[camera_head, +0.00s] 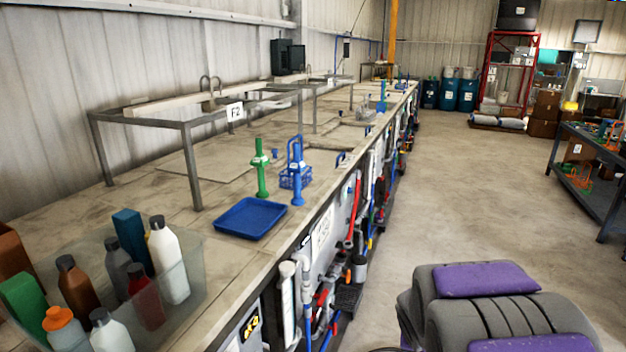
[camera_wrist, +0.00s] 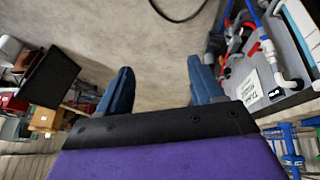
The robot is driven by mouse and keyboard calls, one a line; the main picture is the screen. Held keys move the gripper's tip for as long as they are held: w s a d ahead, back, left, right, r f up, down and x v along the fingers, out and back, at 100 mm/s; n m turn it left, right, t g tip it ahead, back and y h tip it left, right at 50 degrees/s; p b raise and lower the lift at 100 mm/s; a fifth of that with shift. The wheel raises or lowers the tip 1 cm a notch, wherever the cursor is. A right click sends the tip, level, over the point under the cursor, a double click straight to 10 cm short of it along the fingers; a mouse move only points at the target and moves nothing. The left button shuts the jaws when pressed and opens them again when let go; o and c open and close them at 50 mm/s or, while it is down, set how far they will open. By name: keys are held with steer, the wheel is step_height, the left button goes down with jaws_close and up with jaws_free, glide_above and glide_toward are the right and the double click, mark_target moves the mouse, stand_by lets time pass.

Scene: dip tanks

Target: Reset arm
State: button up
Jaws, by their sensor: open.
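My gripper (camera_wrist: 162,92) shows in the wrist view with its two blue fingers wide apart. Nothing is between them, only bare floor behind. In the head view the fingers are not visible. My grey and purple arm parts lie at the lower right of the head view, over the floor beside the bench. The long dip tank bench (camera_head: 300,222) runs away along the left, and its pipe-covered side also shows at the right of the wrist view.
On the bench are a blue tray (camera_head: 250,218), a green handled tool (camera_head: 261,168), a blue basket (camera_head: 295,179) and a clear bin (camera_head: 190,320) of bottles. Pipes (camera_head: 352,215) line the bench side. A dark table (camera_head: 590,195) stands right. The aisle floor (camera_head: 470,190) is clear.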

steer(key=s+a+r+n+g+y, duration=0.1)
steer(key=s+a+r+g, duration=0.1)
steer(key=s, duration=0.8)
steer(key=s+a+r+n+g+y+b, duration=0.1)
steer(key=s+a, duration=0.4)
steer(key=s, duration=0.6)
steer(key=s+a+r+n+g+y, duration=0.1)
steer(key=s+a+r+g, duration=0.1)
steer(key=s, duration=0.8)
steer(key=shift+s+a+r+n+g+b, duration=0.3)
steer(key=shift+a+g+b, duration=0.1)
steer(key=shift+a+g, duration=0.4)
